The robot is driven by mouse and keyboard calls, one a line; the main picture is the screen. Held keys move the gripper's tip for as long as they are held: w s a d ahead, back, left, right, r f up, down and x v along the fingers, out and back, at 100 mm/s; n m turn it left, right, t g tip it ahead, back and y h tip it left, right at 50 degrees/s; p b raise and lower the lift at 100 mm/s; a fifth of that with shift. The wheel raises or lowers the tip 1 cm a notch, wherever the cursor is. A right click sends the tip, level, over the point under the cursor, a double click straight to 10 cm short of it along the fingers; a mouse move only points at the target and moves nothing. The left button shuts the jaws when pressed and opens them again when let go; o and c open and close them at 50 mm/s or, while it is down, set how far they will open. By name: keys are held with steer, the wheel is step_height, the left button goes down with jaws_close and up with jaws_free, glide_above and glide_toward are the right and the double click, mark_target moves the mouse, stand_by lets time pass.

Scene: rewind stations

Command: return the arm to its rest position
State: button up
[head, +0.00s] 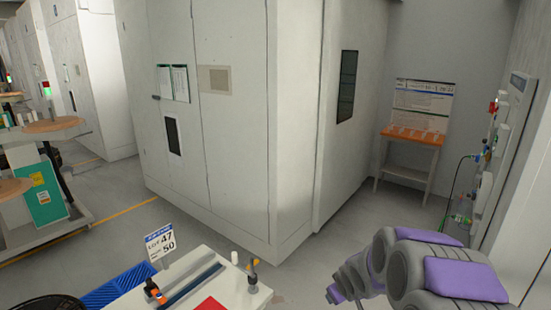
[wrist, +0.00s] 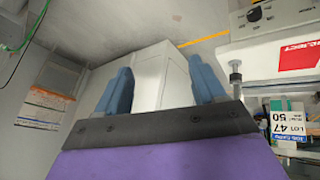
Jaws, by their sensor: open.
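My arm (head: 430,265) shows at the lower right of the head view, in grey and purple; its gripper end cannot be made out there. In the wrist view my gripper (wrist: 160,88) has two blue fingers set wide apart. It is open, and nothing is between the fingers. A pale cabinet shows behind the gap, and the picture is turned nearly upside down.
A white table (head: 215,295) with a "LOT 47" sign (head: 160,244) and a red label (head: 207,308) stands left of my arm. A large grey cabinet (head: 235,110) fills the middle. A wooden stand (head: 410,137) is at the back right. Floor between is clear.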

steer(key=s+a+r+m+g, duration=0.1)
steer(key=s+r, duration=0.3)
steer(key=s, duration=1)
steer(key=s+a+r+m+g, duration=0.2)
steer(key=s+r+g, duration=0.2)
steer(key=s, duration=1)
steer(key=s+a+r+m+g, duration=0.2)
steer(key=s+r+g, duration=0.1)
steer(key=s, duration=1.1)
steer(key=shift+s+r, duration=0.25)
steer(key=shift+r, duration=0.15)
